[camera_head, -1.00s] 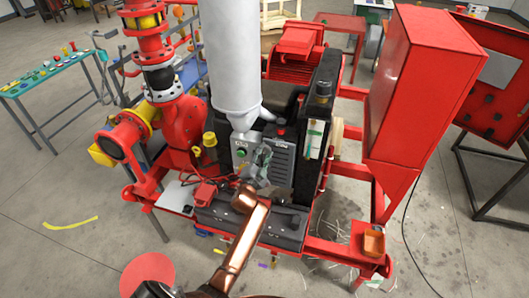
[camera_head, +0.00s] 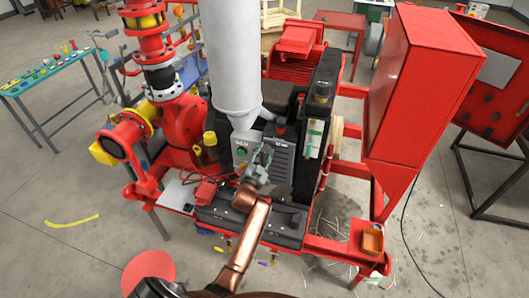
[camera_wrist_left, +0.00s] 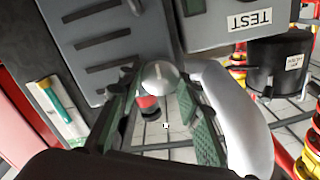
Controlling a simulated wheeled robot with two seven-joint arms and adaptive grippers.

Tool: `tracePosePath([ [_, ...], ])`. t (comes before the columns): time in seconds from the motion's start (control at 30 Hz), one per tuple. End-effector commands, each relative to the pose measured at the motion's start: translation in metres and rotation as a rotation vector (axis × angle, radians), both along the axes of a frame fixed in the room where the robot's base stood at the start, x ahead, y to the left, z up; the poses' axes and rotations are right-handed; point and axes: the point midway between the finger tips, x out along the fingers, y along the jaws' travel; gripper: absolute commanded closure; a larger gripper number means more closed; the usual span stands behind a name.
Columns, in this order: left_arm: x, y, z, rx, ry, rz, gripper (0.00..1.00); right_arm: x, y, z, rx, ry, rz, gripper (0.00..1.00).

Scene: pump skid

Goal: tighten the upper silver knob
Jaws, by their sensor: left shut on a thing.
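A rounded silver knob (camera_wrist_left: 160,77) shows in the left wrist view, with a pale line across its face. It sits between the green-padded fingers of my left gripper (camera_wrist_left: 158,100), which is shut on it. In the head view my left gripper (camera_head: 263,153) is at the front of the grey ribbed box (camera_head: 281,160) in the middle of the skid. The gripper hides the knob there. I cannot tell from these views whether another silver knob sits below it. My right gripper is not in view.
A thick white pipe (camera_head: 231,60) stands just left of the grey box. A red-topped button (camera_wrist_left: 147,103) shows past the knob in the wrist view. A tall red cabinet (camera_head: 415,85) stands at the right, and red flanged piping (camera_head: 180,125) at the left.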

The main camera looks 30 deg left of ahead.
Motion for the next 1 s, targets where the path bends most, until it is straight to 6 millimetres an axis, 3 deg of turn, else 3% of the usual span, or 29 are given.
tracePosePath([
  [0.17,0.000,0.001,-0.002,-0.001,0.003,0.001,0.92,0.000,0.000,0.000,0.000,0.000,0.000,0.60],
  [0.2,0.000,0.000,-0.002,0.000,0.003,0.001,0.66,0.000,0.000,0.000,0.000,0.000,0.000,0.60],
  [0.4,0.000,0.000,-0.001,0.000,0.002,0.000,0.52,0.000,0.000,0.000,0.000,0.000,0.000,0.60],
  [0.77,-0.004,-0.001,-0.001,0.001,0.001,0.000,0.50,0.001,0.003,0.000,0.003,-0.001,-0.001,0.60],
  [1.0,-0.042,-0.010,-0.002,-0.001,0.002,0.000,0.50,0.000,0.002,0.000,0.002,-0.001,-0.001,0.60],
])
